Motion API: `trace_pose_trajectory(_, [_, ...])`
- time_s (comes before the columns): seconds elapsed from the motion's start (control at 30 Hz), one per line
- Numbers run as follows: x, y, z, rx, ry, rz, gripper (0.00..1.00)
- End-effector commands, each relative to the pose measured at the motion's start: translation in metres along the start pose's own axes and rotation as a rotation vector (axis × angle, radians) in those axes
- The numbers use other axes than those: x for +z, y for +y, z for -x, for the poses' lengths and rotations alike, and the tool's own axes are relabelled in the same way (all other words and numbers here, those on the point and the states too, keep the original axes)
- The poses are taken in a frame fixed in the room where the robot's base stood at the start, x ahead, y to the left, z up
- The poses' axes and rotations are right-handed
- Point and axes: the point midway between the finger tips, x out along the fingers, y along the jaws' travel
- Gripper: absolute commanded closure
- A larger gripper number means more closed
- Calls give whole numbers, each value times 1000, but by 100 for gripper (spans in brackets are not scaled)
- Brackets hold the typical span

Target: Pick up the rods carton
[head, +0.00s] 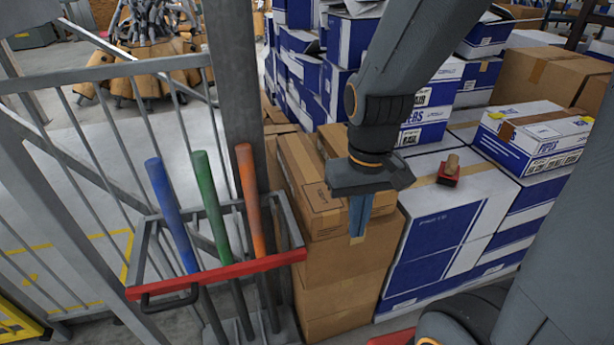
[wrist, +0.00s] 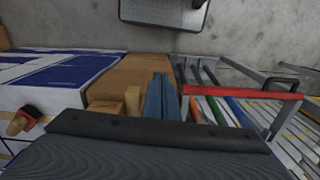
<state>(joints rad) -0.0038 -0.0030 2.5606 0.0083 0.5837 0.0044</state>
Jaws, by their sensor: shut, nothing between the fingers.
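No carton here has a readable label saying rods, so I cannot tell which one it is. A long brown carton (head: 306,190) with a small printed mark lies on top of the brown carton stack (head: 345,262) in the head view. Another brown carton (head: 333,143) lies close beside it. My gripper (head: 358,230) points down at the right side of this stack, its blue fingers shut and empty. In the wrist view the shut fingers (wrist: 160,98) show in front of brown cardboard (wrist: 148,68). Whether they touch it is unclear.
A rack with a red front bar (head: 215,276) holds blue, green and orange rods left of the stack. White and blue cartons (head: 440,225) stand to the right, with a red-based wooden-handled tool (head: 449,172) on top. A metal railing (head: 95,75) stands at the left.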

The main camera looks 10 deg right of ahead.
Motion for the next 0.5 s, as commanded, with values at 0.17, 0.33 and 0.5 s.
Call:
trace_pose_trajectory(0.17, [0, 0, 0, 0, 0, 0, 100])
trace_pose_trajectory(0.33, [0, 0, 0, 0, 0, 0, 100])
trace_pose_trajectory(0.5, [-2, 0, 0, 1, 3, 1, 85])
